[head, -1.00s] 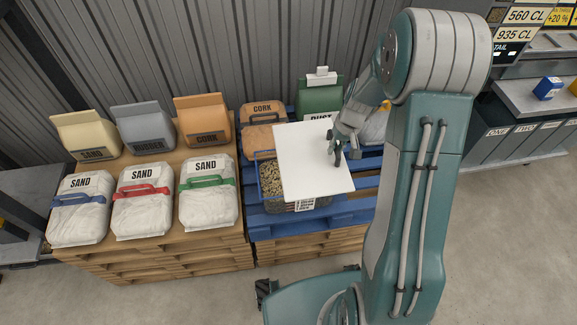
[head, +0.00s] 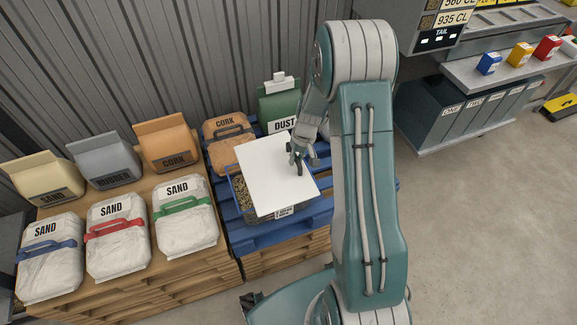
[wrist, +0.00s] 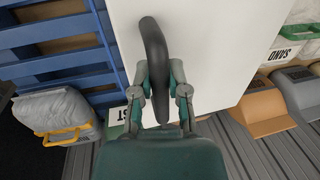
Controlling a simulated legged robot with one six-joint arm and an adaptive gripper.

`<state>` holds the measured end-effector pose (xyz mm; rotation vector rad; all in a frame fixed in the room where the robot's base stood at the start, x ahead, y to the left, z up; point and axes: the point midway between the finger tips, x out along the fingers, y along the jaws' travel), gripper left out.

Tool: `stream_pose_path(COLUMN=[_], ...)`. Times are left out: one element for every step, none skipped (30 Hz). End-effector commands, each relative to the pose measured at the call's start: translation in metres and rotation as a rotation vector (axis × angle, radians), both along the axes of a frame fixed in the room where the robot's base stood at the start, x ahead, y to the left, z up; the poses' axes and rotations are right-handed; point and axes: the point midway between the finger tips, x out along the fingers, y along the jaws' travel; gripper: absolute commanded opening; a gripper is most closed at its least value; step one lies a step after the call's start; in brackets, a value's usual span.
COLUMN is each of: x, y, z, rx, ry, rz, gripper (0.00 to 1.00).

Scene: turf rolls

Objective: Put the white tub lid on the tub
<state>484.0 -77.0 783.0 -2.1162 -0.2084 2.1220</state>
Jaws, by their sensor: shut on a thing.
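The white tub lid (head: 274,172) is a flat white panel with a dark handle (wrist: 157,60). My gripper (head: 297,160) is shut on the handle near the lid's right part in the head view. I cannot tell whether lid and tub touch. In the wrist view the lid (wrist: 205,45) fills the middle and hides the tub.
The tub stands on a blue pallet (head: 255,235). A cork bag (head: 228,135) and a green dust bag (head: 280,105) stand behind it. White sand bags (head: 185,220) lie on a wooden pallet at left. Waste bins (head: 455,110) stand at right.

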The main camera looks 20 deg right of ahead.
Motion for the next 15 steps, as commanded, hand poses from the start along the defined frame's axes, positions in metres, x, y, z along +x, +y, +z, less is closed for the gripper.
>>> stream_pose_path(x=[0.006,0.009,0.012,0.015,0.016,0.018,0.019,0.02,0.022,0.024,0.023,0.023,0.023,0.023,0.023], y=[0.003,0.005,0.006,0.007,0.008,0.009,0.01,0.011,0.013,0.014,0.015,0.014,0.014,0.014,0.014], z=[-0.009,-0.013,-0.018,-0.02,-0.023,-0.025,-0.026,-0.028,-0.03,-0.033,-0.037,-0.043,-0.048,-0.053,-0.058], rx=[0.001,0.002,0.002,0.002,0.002,0.001,0.001,0.0,0.0,0.0,0.0,0.001,0.0,0.0,0.0], ry=[0.002,0.001,0.0,-0.001,-0.002,-0.002,-0.002,-0.002,-0.002,-0.002,0.0,0.002,0.002,0.002,0.001], rz=[0.001,0.001,0.0,0.0,-0.001,-0.002,-0.002,-0.002,-0.001,0.0,-0.001,-0.002,-0.002,-0.001,-0.001], gripper=[0.0,0.0,0.0,0.0,0.0,0.0,0.0,0.0,0.0,0.0,0.0,0.0,0.0,0.0,0.0])
